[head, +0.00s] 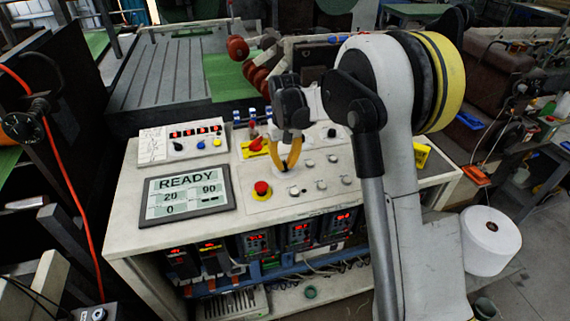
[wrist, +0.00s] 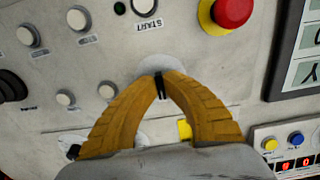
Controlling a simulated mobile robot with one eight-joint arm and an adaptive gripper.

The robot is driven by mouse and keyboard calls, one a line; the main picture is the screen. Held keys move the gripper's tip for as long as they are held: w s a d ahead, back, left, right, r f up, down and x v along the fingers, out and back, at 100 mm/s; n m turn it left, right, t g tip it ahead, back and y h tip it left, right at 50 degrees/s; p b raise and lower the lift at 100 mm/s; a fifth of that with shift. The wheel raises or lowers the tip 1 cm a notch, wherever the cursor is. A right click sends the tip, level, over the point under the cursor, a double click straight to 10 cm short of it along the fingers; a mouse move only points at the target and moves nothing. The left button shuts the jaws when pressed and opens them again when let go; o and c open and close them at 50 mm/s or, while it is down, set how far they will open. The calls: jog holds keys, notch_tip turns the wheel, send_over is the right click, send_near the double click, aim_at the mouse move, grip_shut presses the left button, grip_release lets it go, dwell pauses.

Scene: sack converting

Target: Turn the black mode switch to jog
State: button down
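One black knob (head: 178,146) is on the small raised panel at the left, beside a yellow and a blue button. Another black knob (head: 332,132) is at the back, right of my gripper (head: 285,168). A black knob also shows at the lower left of the wrist view (wrist: 73,152), and a larger black part is cut by the left edge (wrist: 10,86). Their labels are unreadable, so I cannot tell which is the mode switch.
A red mushroom button (head: 262,188) stands left of my gripper. A red switch on a yellow plate (head: 255,147) is behind it. Several white buttons (head: 321,185) are to the right. The READY screen (head: 185,194) is at the left. My arm hides the panel's right part.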

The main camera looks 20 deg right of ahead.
aim_at(285, 164)
jog(key=c, duration=1.5)
grip_release()
jog(key=shift+c, duration=0.2)
jog(key=shift+r, duration=0.1)
notch_tip(285, 164, up, 12)
jog(key=s+r+t, duration=0.2)
jog(key=s+r, duration=0.3)
jog(key=s, duration=0.3)
jog(key=s+f+t, duration=0.2)
jog(key=s, duration=0.8)
jog(key=s+f+t+b, duration=0.1)
jog(key=s+f+t, duration=0.2)
jog(key=s, duration=0.8)
jog(key=shift+s, duration=0.15)
